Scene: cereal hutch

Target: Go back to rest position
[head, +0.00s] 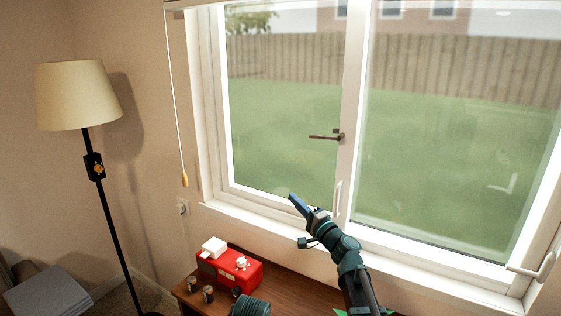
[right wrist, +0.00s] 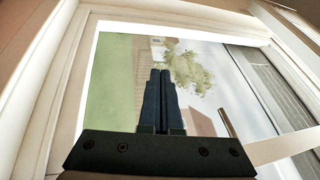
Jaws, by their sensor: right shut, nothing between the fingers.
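My right gripper (head: 298,204) is raised in front of the window, above the wooden cabinet top, and points up and to the left. In the right wrist view its two dark blue fingers (right wrist: 161,100) lie together, shut with nothing between them. Behind the fingers that view shows the window, with grass, a tree and sky beyond. My left gripper is not in either view.
A wooden cabinet top (head: 300,288) holds a red box-shaped item (head: 232,268), several small jars (head: 192,285) and a dark ribbed round object (head: 250,306). A floor lamp (head: 78,96) stands at left.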

